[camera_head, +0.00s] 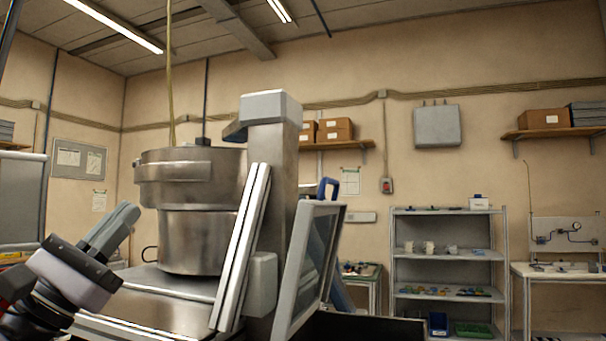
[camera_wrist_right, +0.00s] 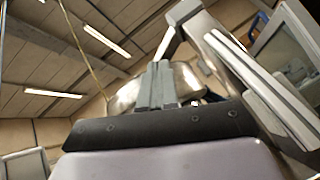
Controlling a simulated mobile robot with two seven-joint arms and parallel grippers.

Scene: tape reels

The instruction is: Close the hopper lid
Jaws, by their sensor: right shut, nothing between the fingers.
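The steel round hopper (camera_head: 190,240) stands on a metal machine base left of a grey column. Its wider upper drum (camera_head: 215,172) has a protruding bar on the front. From this low angle I cannot tell a separate lid or see the hopper's top. My right gripper (camera_head: 130,212) is at the lower left, in front and left of the hopper, fingers together, empty and pointing up. In the right wrist view its fingers (camera_wrist_right: 157,68) stand side by side before the round steel body (camera_wrist_right: 125,97). My left gripper is not in view.
A tilted pale panel (camera_head: 240,250) leans beside the grey column (camera_head: 270,160). Shelving (camera_head: 447,208) and a workbench (camera_head: 560,270) stand at the back right.

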